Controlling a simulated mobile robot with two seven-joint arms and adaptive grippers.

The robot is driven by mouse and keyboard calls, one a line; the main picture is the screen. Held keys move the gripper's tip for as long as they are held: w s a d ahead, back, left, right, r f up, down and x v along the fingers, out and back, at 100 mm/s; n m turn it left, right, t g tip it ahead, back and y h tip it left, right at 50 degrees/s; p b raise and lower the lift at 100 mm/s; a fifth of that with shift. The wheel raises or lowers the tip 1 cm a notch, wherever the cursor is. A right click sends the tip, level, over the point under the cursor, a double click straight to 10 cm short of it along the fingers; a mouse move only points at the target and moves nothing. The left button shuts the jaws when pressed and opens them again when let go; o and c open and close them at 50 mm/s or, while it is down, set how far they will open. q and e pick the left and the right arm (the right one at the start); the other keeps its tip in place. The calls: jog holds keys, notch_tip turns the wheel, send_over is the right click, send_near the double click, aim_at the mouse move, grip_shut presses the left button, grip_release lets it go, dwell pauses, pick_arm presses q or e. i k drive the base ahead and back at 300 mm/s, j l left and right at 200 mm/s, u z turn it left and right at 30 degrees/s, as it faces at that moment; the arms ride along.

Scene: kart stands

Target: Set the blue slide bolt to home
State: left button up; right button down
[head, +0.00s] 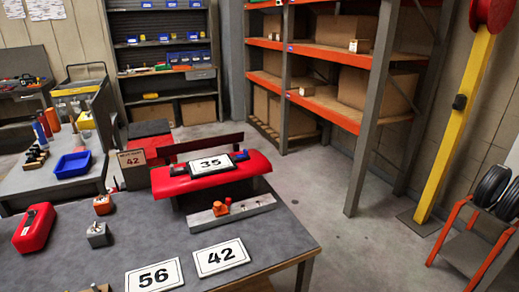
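A red kart panel (215,178) stands on the grey workbench with a white number plate 35 (211,165) on top. A small dark piece with a bluish tint (240,156) sits at the plate's right end; it may be the blue slide bolt, but it is too small to tell its position. A similar dark piece with a red part (178,170) sits at the plate's left end. Neither of my grippers is in view.
On the grey workbench (85,225) are a grey rail (240,213) with an orange knob, plates 42 (220,257) and 56 (154,276), small blocks (97,234) and a red case (34,227). A blue tray (72,165) lies on another bench.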

aim_at(245, 154)
jog(key=i+l+u, duration=0.15)
jog(key=l+u, duration=0.3)
jog(key=l, duration=0.5)
jog(key=l+u, duration=0.4)
jog(key=l, duration=0.55)
jog(key=i+l+u, duration=0.1)
jog(key=l+u, duration=0.2)
jog(key=l, duration=0.15)
jog(key=l+u, duration=0.25)
jog(key=l, duration=0.25)
jog(key=i+l+u, duration=0.15)
jog(key=l, duration=0.2)
jog(key=i+l+u, duration=0.35)
jog(key=l, duration=0.4)
jog(key=i, duration=0.1)
